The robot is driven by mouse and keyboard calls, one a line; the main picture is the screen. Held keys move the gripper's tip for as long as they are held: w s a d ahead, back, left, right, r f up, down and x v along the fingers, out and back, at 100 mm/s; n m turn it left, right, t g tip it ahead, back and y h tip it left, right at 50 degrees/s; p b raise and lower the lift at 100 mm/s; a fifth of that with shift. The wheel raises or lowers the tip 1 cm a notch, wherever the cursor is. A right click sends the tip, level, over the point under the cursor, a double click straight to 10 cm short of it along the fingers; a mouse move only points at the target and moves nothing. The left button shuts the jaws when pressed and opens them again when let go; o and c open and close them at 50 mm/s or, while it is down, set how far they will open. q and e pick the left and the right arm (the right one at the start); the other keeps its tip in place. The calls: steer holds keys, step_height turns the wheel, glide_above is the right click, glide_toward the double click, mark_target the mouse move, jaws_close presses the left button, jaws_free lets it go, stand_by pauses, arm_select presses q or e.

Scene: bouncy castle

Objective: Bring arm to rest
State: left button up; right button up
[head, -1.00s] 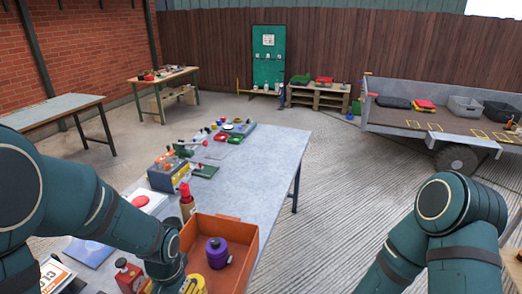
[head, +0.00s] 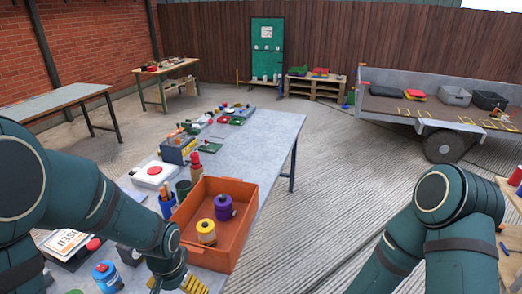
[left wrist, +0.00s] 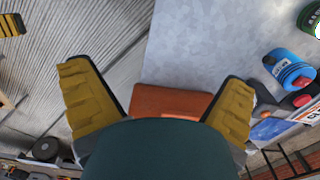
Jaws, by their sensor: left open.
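In the head view, my left arm reaches in from the left, over the near end of the grey table (head: 262,135). My left gripper (head: 190,287) is partly cut off at the bottom edge, just in front of the orange bin (head: 237,239). In the left wrist view, my left gripper (left wrist: 160,100) has its two yellow fingers wide apart with nothing held between them. My right arm (head: 440,225) is bent at the right of the head view, its gripper out of frame there. A yellow ribbed piece (left wrist: 11,25) at the wrist view's left edge looks like my right gripper's finger.
The bin holds a purple spool (head: 223,207) and a yellow spool (head: 206,232). A blue can (head: 105,274) and a box with a red button (head: 155,172) stand near my left arm. Open concrete floor lies right of the table; a trailer (head: 425,112) stands beyond.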

arm_select(q)
steer(key=s+d+f+n+h, duration=0.1)
steer(key=d+f, duration=0.2)
steer(key=f, duration=0.3)
steer(key=s+d+f+n+t+h+b, duration=0.1)
steer(key=s+d+f+n, duration=0.1)
steer(key=f, duration=0.4)
steer(key=s+d+f+n+h+b, duration=0.1)
steer(key=s+d+f, duration=0.1)
steer(key=d+f, duration=0.2)
step_height(320, 180, down, 3)
steer(key=shift+d+r+n+t+h, duration=0.15)
steer(key=shift+d+n+t+h, duration=0.1)
steer(key=shift+n+t+h, duration=0.15)
